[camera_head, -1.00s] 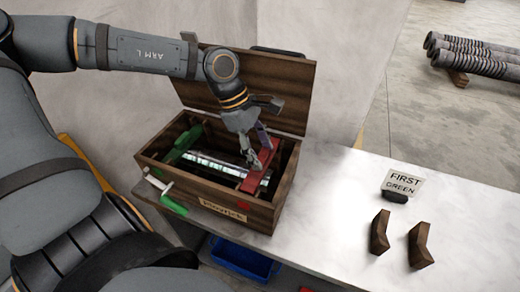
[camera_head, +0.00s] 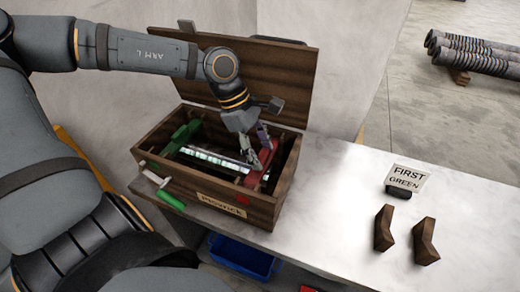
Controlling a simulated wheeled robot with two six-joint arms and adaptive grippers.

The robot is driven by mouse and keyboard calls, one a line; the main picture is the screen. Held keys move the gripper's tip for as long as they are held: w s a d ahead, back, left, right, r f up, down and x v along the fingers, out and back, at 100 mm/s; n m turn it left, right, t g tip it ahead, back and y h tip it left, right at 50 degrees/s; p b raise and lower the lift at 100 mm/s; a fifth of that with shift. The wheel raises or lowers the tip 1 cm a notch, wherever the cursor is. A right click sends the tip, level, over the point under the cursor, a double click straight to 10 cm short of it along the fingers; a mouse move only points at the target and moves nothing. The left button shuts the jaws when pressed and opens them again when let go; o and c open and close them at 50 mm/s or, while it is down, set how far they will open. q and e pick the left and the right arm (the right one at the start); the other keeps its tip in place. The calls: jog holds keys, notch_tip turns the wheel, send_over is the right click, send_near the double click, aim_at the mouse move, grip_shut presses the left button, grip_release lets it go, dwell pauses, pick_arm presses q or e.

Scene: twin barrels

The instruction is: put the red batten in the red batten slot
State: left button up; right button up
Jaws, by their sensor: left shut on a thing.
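The red batten (camera_head: 254,177) is at the right side of the open wooden box (camera_head: 222,205). My left gripper (camera_head: 258,157) points down into the box and is shut on the red batten. The batten lies along the box's right end, close to the inner wall. A red mark (camera_head: 243,198) shows on the box front near that end. The gripper covers part of the batten. I cannot tell whether the batten is seated in its slot. My right gripper is not in view.
A green batten (camera_head: 181,138) lies at the box's left end. A green-handled tool (camera_head: 169,199) sticks out in front. The lid (camera_head: 275,80) stands open behind. Two brown blocks (camera_head: 384,228) and a "FIRST GREEN" sign (camera_head: 407,177) stand on the right; the bench between is clear.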

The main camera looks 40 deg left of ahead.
pick_arm(q)
jog(key=shift+f, duration=0.2)
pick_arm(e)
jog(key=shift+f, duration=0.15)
pick_arm(q)
jog(key=o, duration=1.2)
jog(key=shift+o, duration=0.2)
jog(key=shift+r, duration=0.15)
